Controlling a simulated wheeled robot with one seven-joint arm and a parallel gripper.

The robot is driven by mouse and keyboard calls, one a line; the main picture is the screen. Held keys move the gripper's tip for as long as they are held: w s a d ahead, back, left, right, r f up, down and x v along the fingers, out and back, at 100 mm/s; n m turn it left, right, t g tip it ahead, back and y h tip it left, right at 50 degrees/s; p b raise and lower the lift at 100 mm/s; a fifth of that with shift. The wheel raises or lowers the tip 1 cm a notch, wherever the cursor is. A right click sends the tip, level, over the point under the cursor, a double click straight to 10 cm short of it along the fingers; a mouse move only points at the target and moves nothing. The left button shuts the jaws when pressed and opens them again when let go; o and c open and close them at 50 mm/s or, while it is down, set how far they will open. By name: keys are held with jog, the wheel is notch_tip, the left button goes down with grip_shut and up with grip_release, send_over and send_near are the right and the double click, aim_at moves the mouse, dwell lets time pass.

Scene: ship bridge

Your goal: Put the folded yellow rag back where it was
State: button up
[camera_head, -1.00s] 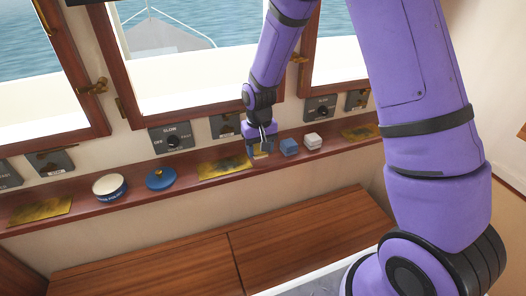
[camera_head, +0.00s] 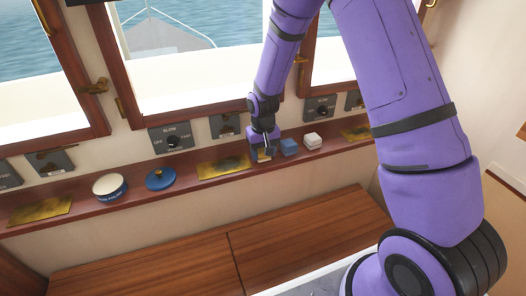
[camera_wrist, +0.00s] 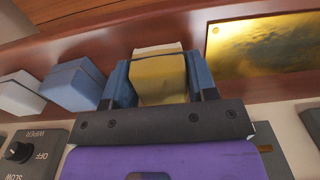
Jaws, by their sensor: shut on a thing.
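The folded yellow rag (camera_wrist: 160,78) is between the two blue fingers of my gripper (camera_wrist: 160,80) in the wrist view, with a pale edge at its far end. In the head view my gripper (camera_head: 264,150) is low at the wooden ledge (camera_head: 222,181), just left of a blue folded block (camera_head: 289,147), and only a bit of the rag (camera_head: 264,156) shows. My gripper is shut on the rag. I cannot tell whether the rag touches the ledge.
A white folded block (camera_head: 313,141) sits right of the blue one. Brass plates (camera_head: 222,168), a blue lid (camera_head: 160,179) and a round tin (camera_head: 110,186) lie left along the ledge. Switch panels (camera_head: 172,138) line the wall behind.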

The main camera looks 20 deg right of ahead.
jog(key=o, duration=1)
jog(key=shift+c, duration=0.2)
notch_tip(320, 180, up, 13)
notch_tip(320, 180, up, 9)
jog(key=t, duration=0.1)
send_over(263, 149)
jog(key=s+d, duration=0.2)
jog(key=s, duration=0.3)
jog(key=s+d+r+t, duration=0.1)
jog(key=s+r, duration=0.3)
jog(key=s, duration=0.4)
jog(key=s+d+r+t, duration=0.1)
jog(key=s+d+r, duration=0.1)
jog(key=s+r, duration=0.3)
jog(key=s+d+r+t, duration=0.2)
jog(key=s+r, duration=0.2)
jog(key=s, duration=0.8)
jog(key=shift+s+r, duration=0.25)
jog(key=shift+s, duration=0.1)
